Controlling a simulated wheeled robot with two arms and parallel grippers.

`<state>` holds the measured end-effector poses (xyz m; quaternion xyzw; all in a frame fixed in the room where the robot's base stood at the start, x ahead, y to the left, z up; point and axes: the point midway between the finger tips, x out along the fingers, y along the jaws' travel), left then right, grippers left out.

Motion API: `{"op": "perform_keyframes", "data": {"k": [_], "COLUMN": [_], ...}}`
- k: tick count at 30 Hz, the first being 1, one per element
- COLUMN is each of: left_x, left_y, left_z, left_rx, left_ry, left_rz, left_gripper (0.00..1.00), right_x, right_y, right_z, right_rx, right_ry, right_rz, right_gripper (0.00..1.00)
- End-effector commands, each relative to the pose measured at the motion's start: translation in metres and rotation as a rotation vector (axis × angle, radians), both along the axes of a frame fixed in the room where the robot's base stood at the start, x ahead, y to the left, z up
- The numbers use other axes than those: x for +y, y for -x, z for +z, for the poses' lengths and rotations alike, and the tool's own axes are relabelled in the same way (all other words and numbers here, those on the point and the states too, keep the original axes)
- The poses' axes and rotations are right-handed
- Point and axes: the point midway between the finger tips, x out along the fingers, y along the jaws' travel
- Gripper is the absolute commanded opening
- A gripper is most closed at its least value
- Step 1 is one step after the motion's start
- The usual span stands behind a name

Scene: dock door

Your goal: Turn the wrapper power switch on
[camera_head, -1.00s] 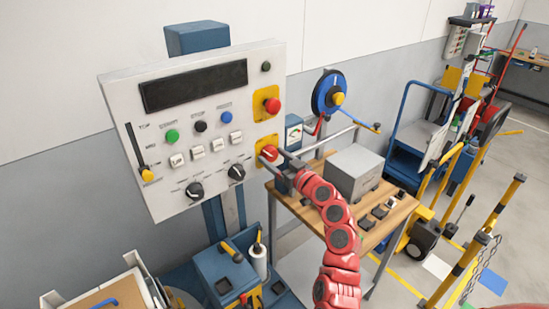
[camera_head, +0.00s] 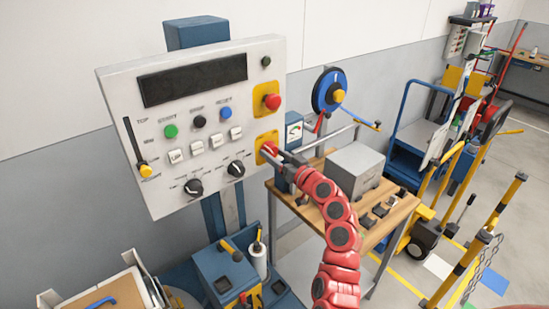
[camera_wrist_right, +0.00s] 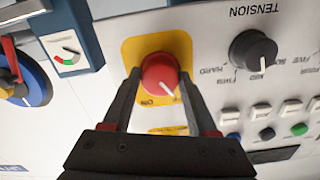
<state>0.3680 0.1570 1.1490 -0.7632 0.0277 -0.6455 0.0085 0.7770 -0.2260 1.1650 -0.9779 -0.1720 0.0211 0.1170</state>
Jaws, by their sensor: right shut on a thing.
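The wrapper power switch (camera_wrist_right: 160,74) is a red rotary knob with a white pointer line on a yellow plate (camera_wrist_right: 188,52). In the head view the switch (camera_head: 267,149) sits at the lower right of the white control panel (camera_head: 155,95). My right gripper (camera_wrist_right: 160,90) is shut on the knob, one finger on each side; it also shows in the head view (camera_head: 273,153). My left gripper is in neither view.
A red mushroom button (camera_head: 272,102) sits above the switch. The black tension knob (camera_wrist_right: 252,50) is beside it. A wooden bench (camera_head: 372,225) with a grey box (camera_head: 355,168) stands right of the panel, below my right arm.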

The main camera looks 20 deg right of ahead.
Motion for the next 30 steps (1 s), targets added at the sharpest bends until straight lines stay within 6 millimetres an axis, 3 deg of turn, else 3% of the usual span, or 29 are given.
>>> {"op": "perform_keyframes", "data": {"k": [13, 30], "left_x": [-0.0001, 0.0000], "left_y": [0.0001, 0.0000], "left_z": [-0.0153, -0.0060], "left_rx": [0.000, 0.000], "left_ry": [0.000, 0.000], "left_rz": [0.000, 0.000], "left_gripper": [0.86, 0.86], "right_x": [-0.0013, -0.0005], "right_y": [-0.0001, -0.0002], "right_z": [0.0010, 0.0011], "right_rx": [0.138, 0.327], "right_ry": [-0.397, -0.904], "right_rz": [-0.003, -0.002], "right_gripper": [0.03, 0.03]}}
